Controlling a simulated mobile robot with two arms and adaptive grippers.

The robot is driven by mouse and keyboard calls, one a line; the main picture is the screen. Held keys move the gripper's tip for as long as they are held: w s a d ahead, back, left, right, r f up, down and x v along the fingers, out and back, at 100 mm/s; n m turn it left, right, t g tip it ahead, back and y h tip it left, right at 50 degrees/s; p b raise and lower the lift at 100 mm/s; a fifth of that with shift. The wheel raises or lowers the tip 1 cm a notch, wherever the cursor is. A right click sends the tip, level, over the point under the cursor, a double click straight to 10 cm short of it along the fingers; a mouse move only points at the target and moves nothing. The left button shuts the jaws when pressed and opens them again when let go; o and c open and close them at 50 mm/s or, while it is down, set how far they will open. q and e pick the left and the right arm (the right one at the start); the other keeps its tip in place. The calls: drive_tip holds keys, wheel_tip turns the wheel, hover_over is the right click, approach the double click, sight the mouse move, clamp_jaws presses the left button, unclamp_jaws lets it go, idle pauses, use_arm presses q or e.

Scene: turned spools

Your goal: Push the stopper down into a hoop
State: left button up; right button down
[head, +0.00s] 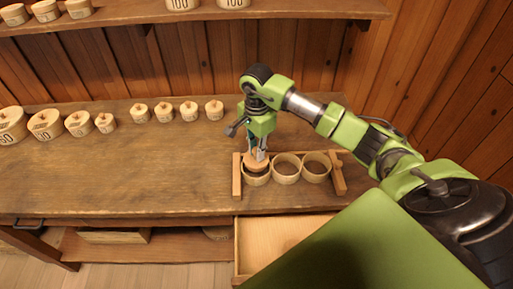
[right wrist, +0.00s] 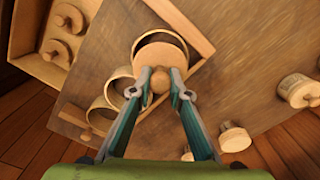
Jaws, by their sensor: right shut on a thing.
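The stopper (head: 257,157) is a light wooden disc with a small knob. My right gripper (head: 261,154) points down and is shut on the knob, which shows between the fingertips in the right wrist view (right wrist: 160,80). The stopper is at the mouth of the leftmost hoop (head: 256,179); in the right wrist view the disc (right wrist: 160,54) covers much of this hoop (right wrist: 160,33). I cannot tell how deep it sits. The middle hoop (head: 286,178) and right hoop (head: 316,177) stand beside it, open at the top. My left gripper is not in view.
A wooden rack's end bars (head: 237,176) flank the hoops. An open drawer (head: 283,228) below the table edge holds knobbed discs (right wrist: 58,50) in the right wrist view. Several lidded pots (head: 140,113) stand along the back left. The front left tabletop is clear.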

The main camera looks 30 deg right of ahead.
idle(0.8)
drive_tip(key=shift+f+b, duration=0.25)
drive_tip(key=shift+b, duration=0.2)
drive_tip(key=shift+f+b, duration=0.7)
drive_tip(key=shift+f, duration=0.05)
drive_tip(key=shift+f, duration=0.2)
idle(0.4)
drive_tip(key=shift+f+b, duration=0.5)
drive_tip(key=shift+b, duration=0.2)
drive_tip(key=shift+f+b, duration=0.25)
drive_tip(key=shift+b, duration=0.05)
drive_tip(key=shift+f, duration=0.1)
idle(0.5)
